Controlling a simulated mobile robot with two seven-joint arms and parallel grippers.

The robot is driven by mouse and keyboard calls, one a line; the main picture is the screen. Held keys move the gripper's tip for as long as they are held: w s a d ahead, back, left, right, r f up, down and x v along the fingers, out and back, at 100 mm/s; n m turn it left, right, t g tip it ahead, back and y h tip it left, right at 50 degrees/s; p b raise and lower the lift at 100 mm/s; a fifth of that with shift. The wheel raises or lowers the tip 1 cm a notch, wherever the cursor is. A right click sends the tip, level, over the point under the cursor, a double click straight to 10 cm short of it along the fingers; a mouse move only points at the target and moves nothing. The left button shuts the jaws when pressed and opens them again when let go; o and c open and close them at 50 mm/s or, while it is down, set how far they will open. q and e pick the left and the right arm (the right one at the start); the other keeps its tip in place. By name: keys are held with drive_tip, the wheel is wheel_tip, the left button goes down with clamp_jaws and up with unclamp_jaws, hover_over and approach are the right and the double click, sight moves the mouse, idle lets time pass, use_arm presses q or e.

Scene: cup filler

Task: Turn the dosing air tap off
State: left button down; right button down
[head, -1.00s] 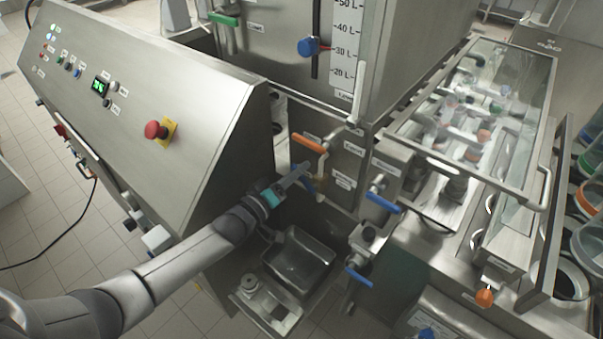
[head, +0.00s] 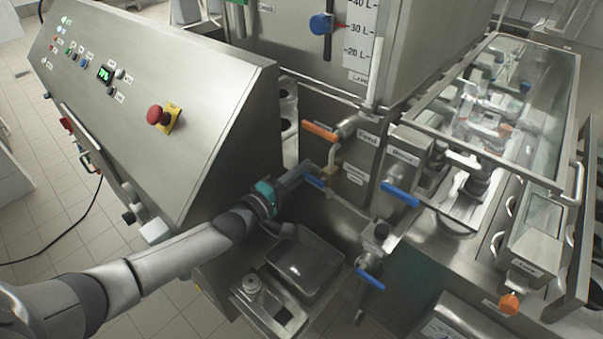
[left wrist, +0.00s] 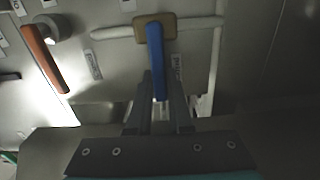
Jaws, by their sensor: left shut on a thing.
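A small tap with a blue lever (head: 315,182) and a brass body (head: 330,174) sits on a thin pipe at the front of the steel machine. My left gripper (head: 305,174) is at this tap, shut on the blue lever. In the left wrist view, the blue lever (left wrist: 157,75) lies between the two fingers and points from the brass body (left wrist: 154,27) toward my gripper. The label beside it is too small to read, so I cannot confirm the tap's name. My right gripper is not in view.
An orange lever (head: 320,131) is just above the held tap, and also shows in the left wrist view (left wrist: 45,58). Other blue levers (head: 400,194) (head: 370,279) are to the right. A sloped control cabinet (head: 190,150) stands left; a steel basin (head: 304,265) is below.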

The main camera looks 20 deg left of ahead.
use_arm(q)
drive_tip(key=shift+f, duration=0.15)
idle(0.3)
drive_tip(key=c, duration=0.8)
unclamp_jaws()
drive_tip(key=shift+s, duration=0.1)
drive_tip(key=p+v, duration=0.1)
drive_tip(key=v, duration=1.4)
